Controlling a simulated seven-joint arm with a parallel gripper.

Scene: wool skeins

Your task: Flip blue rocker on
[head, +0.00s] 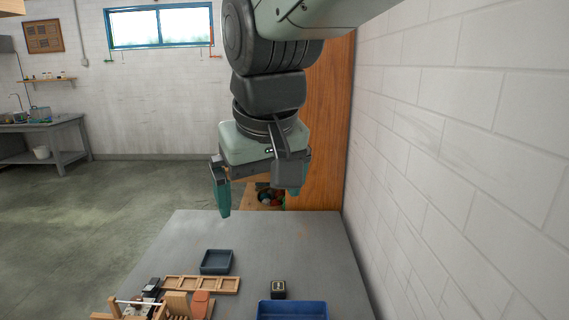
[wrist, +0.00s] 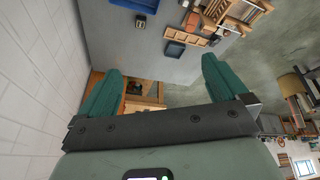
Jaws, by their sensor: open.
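A small dark box with a pale top (head: 278,289) stands on the grey table (head: 190,240), and it also shows near the top of the wrist view (wrist: 140,22). It may be a switch box, but it is too small to tell whether it carries a blue rocker or how one is set. I cannot make out a blue rocker elsewhere. My gripper (head: 258,196) hangs above the far end of the table, well apart from the box. In the wrist view my gripper (wrist: 160,68) has its two green fingers wide apart with nothing between them.
A blue bin (head: 292,306) stands in front of the box. A slate-blue tray (head: 216,262), a wooden compartment rack (head: 178,282) and a wooden frame device (head: 135,306) lie to the left. A white block wall (head: 450,130) runs along the right. The table's far part is clear.

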